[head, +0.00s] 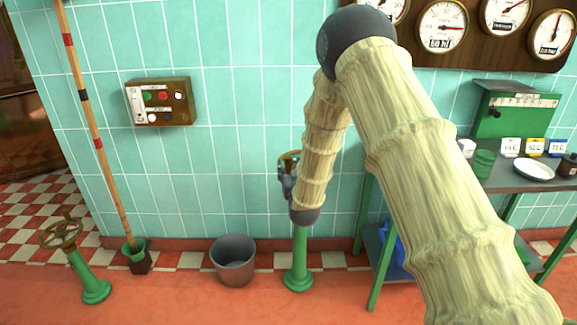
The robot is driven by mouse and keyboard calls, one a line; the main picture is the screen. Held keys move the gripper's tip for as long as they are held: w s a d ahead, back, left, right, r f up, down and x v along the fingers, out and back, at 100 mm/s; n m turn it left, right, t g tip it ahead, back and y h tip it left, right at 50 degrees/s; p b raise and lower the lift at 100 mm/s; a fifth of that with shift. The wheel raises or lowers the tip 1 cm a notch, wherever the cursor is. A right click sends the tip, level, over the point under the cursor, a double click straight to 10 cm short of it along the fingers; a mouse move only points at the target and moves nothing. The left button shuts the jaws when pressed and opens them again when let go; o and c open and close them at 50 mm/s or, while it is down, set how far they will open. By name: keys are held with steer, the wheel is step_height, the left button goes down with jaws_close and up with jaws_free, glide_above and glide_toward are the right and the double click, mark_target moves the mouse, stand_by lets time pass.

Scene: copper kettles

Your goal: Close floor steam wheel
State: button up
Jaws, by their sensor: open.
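A brass hand wheel (62,232) tops a short, tilted green floor post (91,283) at the lower left. A second green floor post (299,262) stands at centre. A brass-coloured round piece (289,157), probably a wheel, shows above it, largely hidden by my arm and gripper. My gripper (286,178) is small and dark in the head view, open, right at this brass piece. I cannot tell whether it touches it. The picture does not show which wheel is the steam one.
A grey bucket (233,262) stands left of the centre post. A long pole (100,145) leans in a green-and-black holder (137,256). A green-legged table (491,178) with dishes is at right. A control box (160,102) hangs on the tiled wall. Red floor in front is clear.

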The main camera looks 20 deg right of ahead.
steer(key=shift+w+d, duration=0.2)
steer(key=shift+w, duration=1.3)
jaws_close()
